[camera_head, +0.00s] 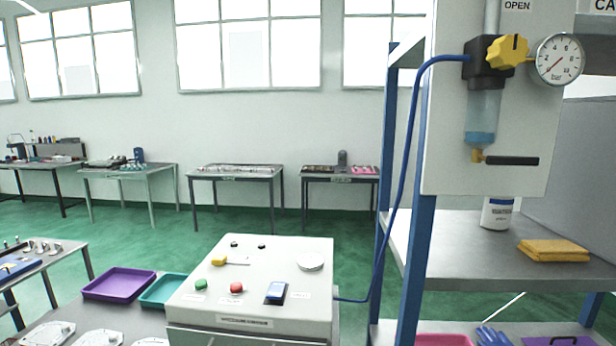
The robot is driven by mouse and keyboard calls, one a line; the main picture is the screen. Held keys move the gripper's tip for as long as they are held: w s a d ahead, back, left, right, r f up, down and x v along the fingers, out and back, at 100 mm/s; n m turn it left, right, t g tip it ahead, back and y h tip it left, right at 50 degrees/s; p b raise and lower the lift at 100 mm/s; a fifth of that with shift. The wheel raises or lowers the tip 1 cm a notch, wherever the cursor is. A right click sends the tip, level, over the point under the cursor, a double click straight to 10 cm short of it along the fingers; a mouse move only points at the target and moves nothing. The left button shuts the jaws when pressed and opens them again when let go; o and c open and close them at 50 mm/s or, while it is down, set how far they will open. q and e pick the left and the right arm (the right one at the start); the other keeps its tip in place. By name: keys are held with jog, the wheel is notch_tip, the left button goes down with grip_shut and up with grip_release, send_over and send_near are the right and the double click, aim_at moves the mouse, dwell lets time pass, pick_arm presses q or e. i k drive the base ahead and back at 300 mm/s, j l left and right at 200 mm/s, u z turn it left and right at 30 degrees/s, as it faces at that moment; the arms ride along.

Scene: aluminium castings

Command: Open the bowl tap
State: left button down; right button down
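The bowl tap is a small brass fitting (477,156) with a black lever (512,160), under the clear bowl (482,112) of a filter unit on a pale panel. The lever lies horizontal and points right. Blue liquid stands in the lower part of the bowl. No drip or stream shows below the tap. Neither of my grippers is in view.
Above the bowl are a yellow knob (507,51), a pressure gauge (560,58) and a blue hose (411,130). A blue shelf post (415,220) stands left of the panel. Below, a shelf (450,248) holds a white bottle (497,213) and yellow cloths (553,250).

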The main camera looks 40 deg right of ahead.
aim_at(490, 160)
jog(key=z, duration=2.35)
jog(key=j, duration=0.25)
jog(key=k+j+u, duration=0.15)
jog(key=j, duration=0.1)
